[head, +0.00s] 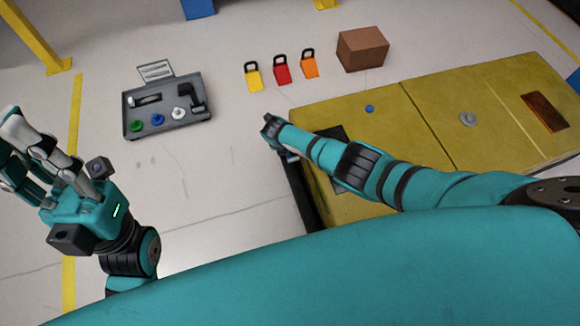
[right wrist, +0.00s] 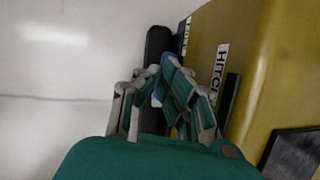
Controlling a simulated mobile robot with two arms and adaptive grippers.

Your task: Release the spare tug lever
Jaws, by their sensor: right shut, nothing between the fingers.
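A black bar-shaped part (right wrist: 157,45), which may be the lever, runs along the side of the yellow body in the right wrist view. It also shows in the head view as a long dark bar (head: 303,195) below my right forearm. My right gripper (right wrist: 158,82) is shut and empty, with its fingertips in front of the bar; I cannot tell whether they touch it. A small blue patch (right wrist: 156,99) shows between the fingers. In the head view my arm mostly hides that gripper. My left gripper (head: 12,140) is open and empty at the far left.
The yellow body (head: 440,125) carries a "HITCH" label (right wrist: 220,66). A grey panel (head: 168,105) with coloured knobs and a black handle lies on the floor. Several coloured padlock-like tags (head: 282,72) and a brown box (head: 362,49) stand beyond. The floor between is clear.

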